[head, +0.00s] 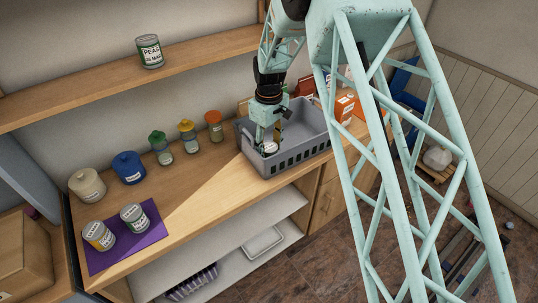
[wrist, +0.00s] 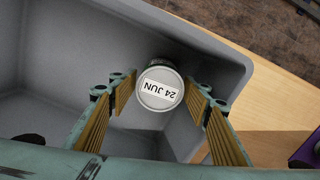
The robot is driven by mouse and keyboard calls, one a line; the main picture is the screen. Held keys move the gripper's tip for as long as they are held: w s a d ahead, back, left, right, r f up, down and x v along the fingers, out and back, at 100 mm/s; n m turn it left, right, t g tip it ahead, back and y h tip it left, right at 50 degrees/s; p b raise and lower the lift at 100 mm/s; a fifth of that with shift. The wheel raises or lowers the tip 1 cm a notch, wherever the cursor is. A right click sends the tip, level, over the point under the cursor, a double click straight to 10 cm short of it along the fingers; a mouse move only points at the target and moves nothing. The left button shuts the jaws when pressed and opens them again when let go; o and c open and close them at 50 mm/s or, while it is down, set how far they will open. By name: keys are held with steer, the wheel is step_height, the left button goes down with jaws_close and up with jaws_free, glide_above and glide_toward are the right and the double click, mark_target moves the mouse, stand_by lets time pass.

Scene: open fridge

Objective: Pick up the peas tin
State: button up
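A tin labelled PEAS (head: 149,52), with a white and dark green label, stands upright on the upper wall shelf. Another tin (head: 270,148) is inside the grey basket; its lid (wrist: 160,88) reads "24 JUN" in the wrist view. A sliver of green shows at its side, but I cannot read its label. My gripper (head: 269,137) points down into the basket over this tin. In the wrist view my gripper (wrist: 161,82) is open, with a finger on each side of the lid and gaps between.
The grey basket (head: 290,163) stands on the wooden counter (head: 205,190), its walls close around my gripper. Jars with green (head: 160,146), yellow (head: 189,136) and orange (head: 214,126) lids stand left of it. Blue (head: 129,168) and cream (head: 87,186) canisters stand further left. The counter front is clear.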

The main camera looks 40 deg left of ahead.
steer(key=c, duration=0.8)
steer(key=shift+r, duration=0.2)
step_height(320, 180, up, 18)
steer(key=shift+f+p, duration=0.2)
steer(key=shift+p, duration=0.15)
stand_by(0.6)
